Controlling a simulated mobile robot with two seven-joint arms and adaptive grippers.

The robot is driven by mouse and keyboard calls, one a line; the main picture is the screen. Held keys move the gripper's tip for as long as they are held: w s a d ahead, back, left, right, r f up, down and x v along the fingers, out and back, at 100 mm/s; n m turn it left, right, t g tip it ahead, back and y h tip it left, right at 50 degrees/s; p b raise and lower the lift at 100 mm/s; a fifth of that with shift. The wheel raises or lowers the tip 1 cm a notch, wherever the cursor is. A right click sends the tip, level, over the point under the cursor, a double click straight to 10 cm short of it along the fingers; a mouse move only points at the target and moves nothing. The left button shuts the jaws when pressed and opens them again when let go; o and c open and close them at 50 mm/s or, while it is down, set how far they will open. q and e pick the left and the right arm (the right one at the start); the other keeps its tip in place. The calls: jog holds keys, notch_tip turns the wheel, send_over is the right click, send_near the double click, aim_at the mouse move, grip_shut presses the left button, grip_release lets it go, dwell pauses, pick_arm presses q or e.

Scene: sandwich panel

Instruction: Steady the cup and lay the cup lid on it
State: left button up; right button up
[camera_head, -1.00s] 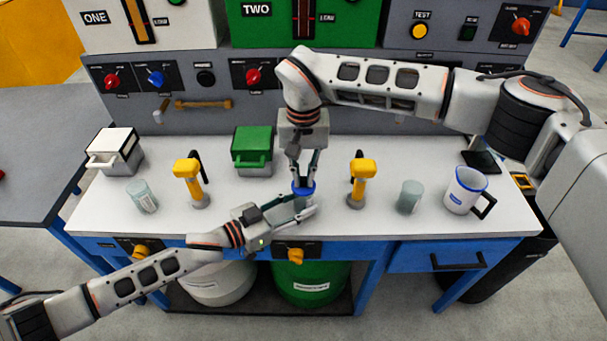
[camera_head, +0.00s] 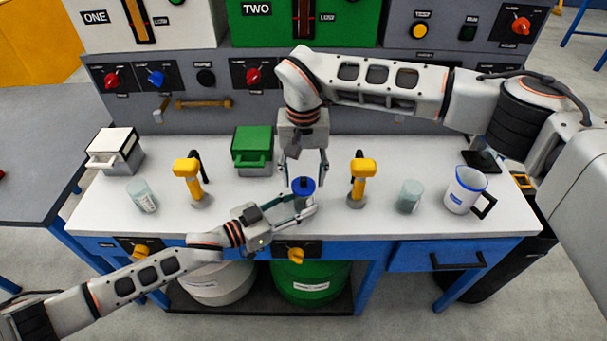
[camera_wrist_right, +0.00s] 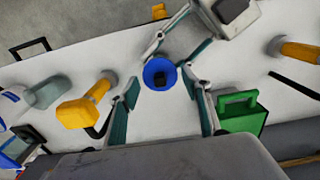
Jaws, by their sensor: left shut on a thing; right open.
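The blue cup lid (camera_head: 303,185) lies on top of the cup (camera_head: 301,202), near the front middle of the table. In the right wrist view the lid (camera_wrist_right: 160,73) is a blue disc with a dark knob, and it hides most of the cup. My left gripper (camera_head: 304,208) is shut around the cup from the front left. My right gripper (camera_head: 304,170) points down above the lid with its fingers spread. In the right wrist view its fingers (camera_wrist_right: 165,105) are apart, with nothing between them, and clear of the lid.
Yellow-headed tools stand left (camera_head: 188,172) and right (camera_head: 360,172) of the cup. A green box (camera_head: 252,148) is behind left. Clear cups stand at the left (camera_head: 142,196) and right (camera_head: 410,196), and a white mug (camera_head: 464,190) is farther right.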

aim_at(303, 179)
jog(key=shift+r, duration=0.1)
jog(key=shift+r, duration=3.4)
pick_arm(q)
jog(key=o, duration=0.8)
jog(key=shift+c, duration=0.2)
jog(key=v, duration=1.2)
pick_arm(e)
jog(key=shift+a, duration=0.1)
